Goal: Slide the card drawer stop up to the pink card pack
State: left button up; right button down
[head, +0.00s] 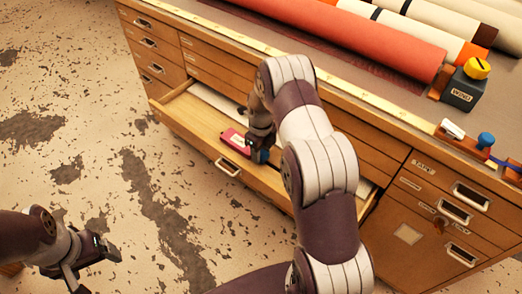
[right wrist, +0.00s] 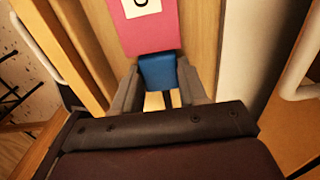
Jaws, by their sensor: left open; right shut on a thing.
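The pink card pack (head: 234,142) lies in the open wooden drawer (head: 195,120). It also shows at the top of the right wrist view (right wrist: 150,25), with a white label. A blue block (right wrist: 158,72), which looks like the drawer stop, sits just below the pack in that view, close against its edge; I cannot tell if they touch. My right gripper (right wrist: 162,98) is shut on this blue block, one finger on each side. In the head view the blue part (head: 261,155) shows under my right gripper. My left gripper (head: 93,270) is open and empty, low at the left over the floor.
The cabinet top (head: 215,22) carries a large red roll (head: 340,35) and paler rolls behind. A dark box with a yellow knob (head: 466,85) and a blue-topped item (head: 485,141) stand at the right. Closed drawers surround the open one. The worn floor (head: 90,120) is clear at left.

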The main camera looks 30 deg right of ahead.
aim_at(262, 154)
jog(key=shift+s+d, duration=0.1)
jog(key=shift+s, duration=0.25)
jog(key=c, duration=0.8)
grip_release()
jog(key=shift+s+d+r, duration=0.1)
jog(key=shift+c, duration=0.2)
jog(key=shift+o, duration=1.2)
pick_arm(q)
jog(key=shift+s+d+r+p, duration=0.1)
jog(key=shift+s+r+p, duration=0.1)
jog(key=shift+r+p, duration=0.2)
jog(key=shift+s+d+r+p, duration=0.15)
jog(key=shift+r+p, duration=0.15)
jog(key=shift+r, duration=0.15)
pick_arm(e)
notch_tip(262, 154, up, 12)
jog(key=shift+r, duration=0.25)
jog(key=shift+w, duration=0.2)
